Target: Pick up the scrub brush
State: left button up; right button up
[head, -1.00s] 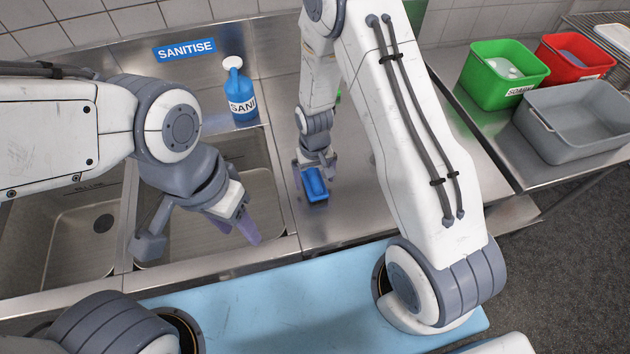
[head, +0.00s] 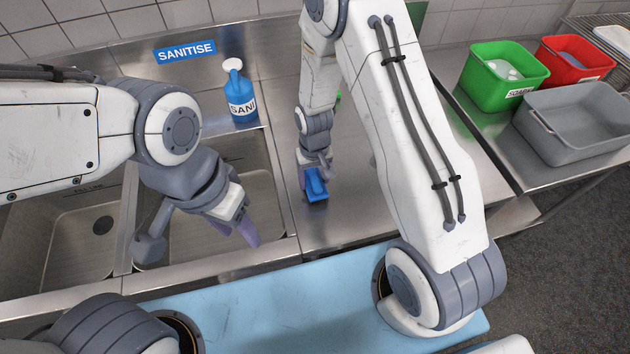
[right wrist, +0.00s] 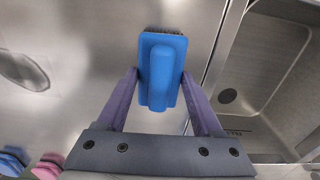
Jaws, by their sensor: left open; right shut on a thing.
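The blue scrub brush (head: 316,185) is at my right gripper (head: 312,180), over the steel counter right of the sinks. In the right wrist view the brush (right wrist: 160,68) shows its blue back and handle, with dark bristles at its far end. The purple fingers of my right gripper (right wrist: 159,88) are shut on its sides. I cannot tell whether the brush touches the counter. My left gripper (head: 240,222) is open and empty above the right sink basin.
Green (head: 502,75), red (head: 574,62) and grey (head: 572,122) tubs stand on the right table. A light blue board (head: 300,300) lies in front.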

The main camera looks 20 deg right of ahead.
aim_at(315, 182)
jog(key=r+b, duration=0.1)
jog(key=r, duration=0.1)
jog(key=s+r, duration=0.1)
jog(key=shift+s+a+r+b, duration=0.1)
jog(key=shift+r+b, duration=0.25)
jog(key=shift+b, duration=0.05)
jog(key=s+a+r+b, duration=0.2)
jog(key=s+r, duration=0.4)
jog(key=s, duration=0.4)
jog(key=shift+s+r, duration=0.2)
jog(key=shift+r, duration=0.05)
